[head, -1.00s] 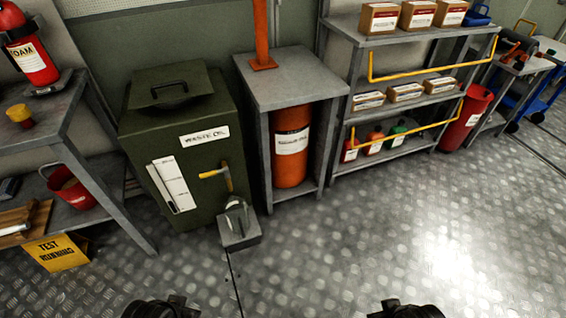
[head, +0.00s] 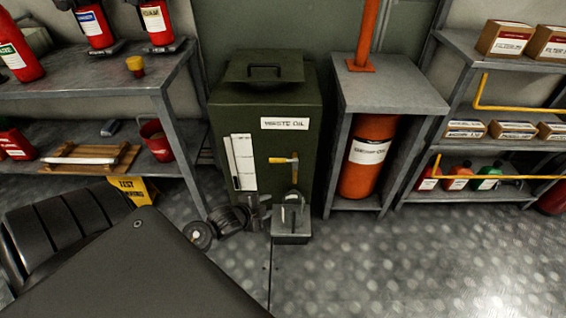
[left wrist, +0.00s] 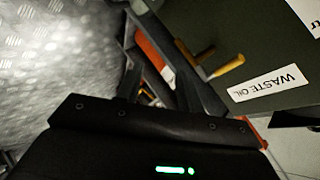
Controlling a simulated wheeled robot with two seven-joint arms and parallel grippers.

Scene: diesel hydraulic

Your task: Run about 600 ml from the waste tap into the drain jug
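The green waste oil tank (head: 265,110) stands at the middle of the head view, its label facing me. The waste tap (head: 285,160), with a yellow handle, is on its front and also shows in the left wrist view (left wrist: 228,66). A clear drain jug (head: 293,203) stands below the tap on a small grey block (head: 291,237). My left gripper (head: 262,212) is low before the tank, close to the left of the jug; whether it touches the jug is unclear. Its finger opening cannot be made out. My right gripper is out of view.
A white level scale (head: 243,162) is on the tank front. A grey stand with an orange drum (head: 368,160) is to the right. A shelf with a red bucket (head: 156,141) and a yellow sign (head: 133,190) are left. Floor at right is clear.

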